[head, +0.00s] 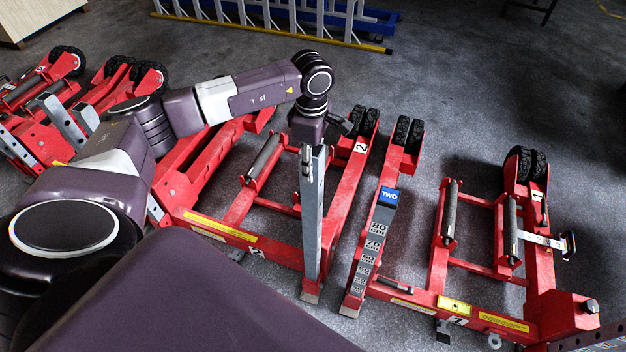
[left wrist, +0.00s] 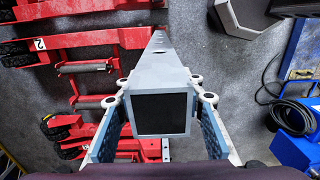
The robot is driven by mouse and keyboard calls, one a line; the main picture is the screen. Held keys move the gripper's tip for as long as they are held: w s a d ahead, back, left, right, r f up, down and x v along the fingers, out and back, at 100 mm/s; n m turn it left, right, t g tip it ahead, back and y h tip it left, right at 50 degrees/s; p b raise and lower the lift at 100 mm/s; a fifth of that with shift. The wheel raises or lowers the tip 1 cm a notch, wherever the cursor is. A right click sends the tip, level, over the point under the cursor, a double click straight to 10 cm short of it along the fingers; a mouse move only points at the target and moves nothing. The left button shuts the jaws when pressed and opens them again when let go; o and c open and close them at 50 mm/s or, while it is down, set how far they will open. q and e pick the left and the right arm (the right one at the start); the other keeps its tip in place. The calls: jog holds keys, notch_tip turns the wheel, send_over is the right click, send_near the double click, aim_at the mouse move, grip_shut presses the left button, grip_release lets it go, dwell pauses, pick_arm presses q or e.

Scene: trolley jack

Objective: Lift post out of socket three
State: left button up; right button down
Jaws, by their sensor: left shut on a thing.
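My left gripper (head: 309,150) is shut on a long grey square post (head: 313,215) near its upper end. The post stands close to upright over the red trolley jack frame (head: 230,240). Its lower end is near the frame's front bar, and I cannot tell whether it is inside a socket. In the left wrist view, the post's dark square end (left wrist: 161,112) faces the camera between the fingers of the gripper (left wrist: 158,88), and the post narrows away behind it. I cannot read a number three on any socket. My right gripper is not in view.
A red bar with a blue "TWO" sign (head: 389,197) stands just right of the post. Another red jack frame with rollers (head: 452,210) lies at right, and more red jacks (head: 75,85) at left. A blue and yellow rack (head: 280,22) is at the back.

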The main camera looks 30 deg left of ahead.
pick_arm(q)
jog(key=shift+w+r+p, duration=0.15)
jog(key=shift+r+p, duration=0.35)
jog(key=shift+r, duration=0.6)
jog(key=shift+w+r+p, duration=0.1)
jog(key=shift+r+p, duration=0.35)
jog(key=shift+r, duration=0.65)
jog(key=shift+r+p, duration=1.2)
jog(key=shift+r, duration=1.1)
jog(key=shift+r+p, duration=1.35)
jog(key=shift+r, duration=1.1)
jog(key=shift+d+f, duration=0.1)
jog(key=shift+f, duration=0.05)
